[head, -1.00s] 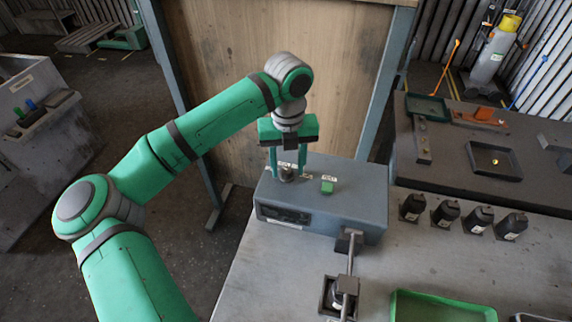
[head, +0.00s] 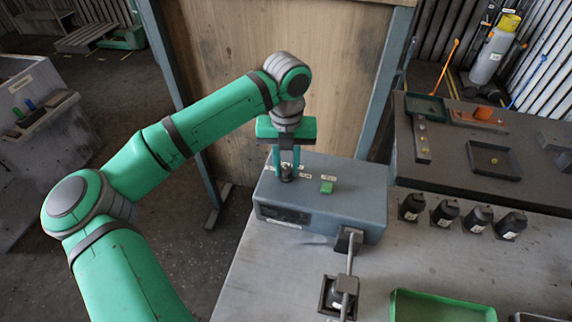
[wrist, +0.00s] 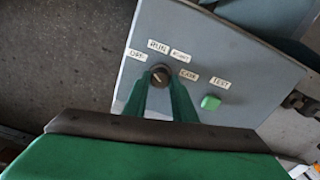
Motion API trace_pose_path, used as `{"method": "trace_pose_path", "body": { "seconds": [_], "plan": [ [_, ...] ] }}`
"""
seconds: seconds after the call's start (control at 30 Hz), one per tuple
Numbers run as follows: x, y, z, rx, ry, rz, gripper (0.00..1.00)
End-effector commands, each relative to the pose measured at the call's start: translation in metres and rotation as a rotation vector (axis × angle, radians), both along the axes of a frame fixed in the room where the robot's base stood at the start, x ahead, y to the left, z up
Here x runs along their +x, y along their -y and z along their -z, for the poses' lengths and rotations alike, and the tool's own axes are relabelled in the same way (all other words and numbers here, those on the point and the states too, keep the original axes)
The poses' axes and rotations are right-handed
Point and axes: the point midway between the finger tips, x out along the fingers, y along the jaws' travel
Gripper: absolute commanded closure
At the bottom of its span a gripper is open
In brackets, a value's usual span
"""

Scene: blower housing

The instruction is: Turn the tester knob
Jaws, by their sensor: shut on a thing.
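The tester (head: 335,205) is a blue-grey box on the bench with a sloping top panel; the panel also shows in the wrist view (wrist: 225,60). Its dark round knob (wrist: 160,74) sits among small white labels; OFF and RUN are readable. In the head view the knob (head: 287,174) is partly hidden by the fingers. My gripper (head: 286,176) points down with its two green fingers on either side of the knob, shut on it. The fingers also flank it in the wrist view (wrist: 160,88). Which label the knob points at is unclear.
A green button (wrist: 210,102) labelled TEST is on the panel right of the knob. A lever-like fixture (head: 345,285) stands in front of the tester. Several black cylinders (head: 445,212) stand to the right, and a green tray (head: 440,305) at the front. A wooden panel rises behind.

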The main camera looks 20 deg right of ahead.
Motion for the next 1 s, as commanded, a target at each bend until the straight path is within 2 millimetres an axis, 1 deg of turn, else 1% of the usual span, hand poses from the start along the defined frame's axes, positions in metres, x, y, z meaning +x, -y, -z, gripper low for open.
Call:
{"method": "trace_pose_path", "body": {
  "seconds": [0.1, 1.0],
  "plan": [
    [0.0031, -0.0004, -0.0016, 0.000, 0.008, 0.095, 0.98],
    [0.0037, 0.0013, -0.0023, 0.000, 0.012, 0.951, 0.98]
  ]
}}
